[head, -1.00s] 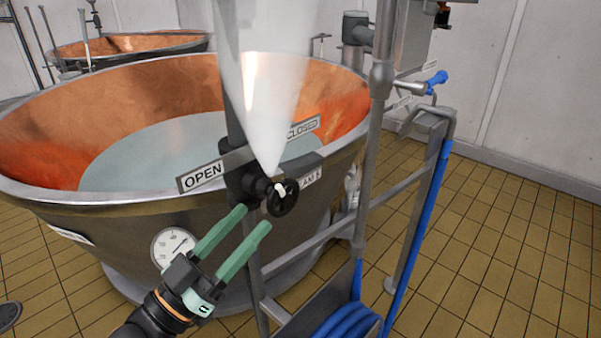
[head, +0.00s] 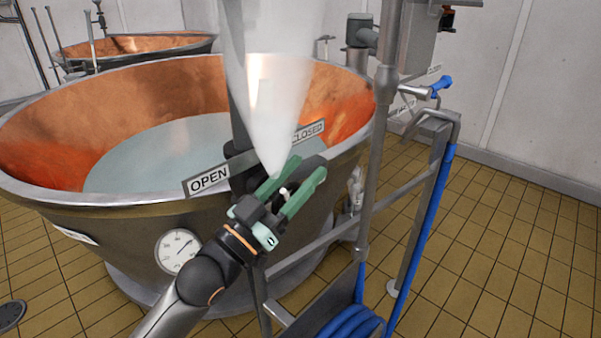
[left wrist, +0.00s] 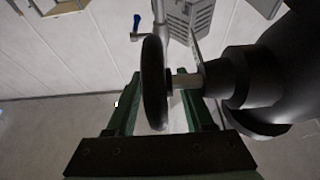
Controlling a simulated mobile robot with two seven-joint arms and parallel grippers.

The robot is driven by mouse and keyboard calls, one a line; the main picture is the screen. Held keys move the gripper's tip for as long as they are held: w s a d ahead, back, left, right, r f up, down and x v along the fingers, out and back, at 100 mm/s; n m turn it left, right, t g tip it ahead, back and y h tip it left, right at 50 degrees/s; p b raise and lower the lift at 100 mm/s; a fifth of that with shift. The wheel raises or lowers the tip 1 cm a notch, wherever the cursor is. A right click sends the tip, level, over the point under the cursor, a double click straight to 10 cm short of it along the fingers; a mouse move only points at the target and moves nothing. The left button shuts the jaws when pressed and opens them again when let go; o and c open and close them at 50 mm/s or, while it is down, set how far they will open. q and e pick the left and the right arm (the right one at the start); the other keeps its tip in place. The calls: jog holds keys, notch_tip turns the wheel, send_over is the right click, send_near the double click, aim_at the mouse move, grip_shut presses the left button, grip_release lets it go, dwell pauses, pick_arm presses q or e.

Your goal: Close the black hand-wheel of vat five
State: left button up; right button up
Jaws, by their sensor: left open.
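The black hand-wheel (left wrist: 154,85) stands edge-on in the left wrist view, on a short stem from a dark valve body (left wrist: 255,78). In the head view it is mostly hidden by my left gripper (head: 309,166). That gripper is open, its green fingers reaching along both sides of the wheel. In the left wrist view the gripper (left wrist: 165,88) has the wheel between its fingers, nearer the left one; I cannot tell whether they touch. Signs reading OPEN (head: 209,180) and CLOSED (head: 308,131) flank the valve on the copper vat (head: 75,200). My right gripper is not in view.
A white, steam-like plume (head: 277,105) rises in front of the vat, narrowing down to the valve. A grey metal rail frame (head: 366,200) with a blue hose (head: 350,325) stands close on the right. A dial gauge (head: 178,251) sits on the vat wall. Tiled floor lies open at right.

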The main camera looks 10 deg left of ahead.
pick_arm(q)
jog(key=shift+d, duration=0.1)
grip_shut()
dwell(0.4)
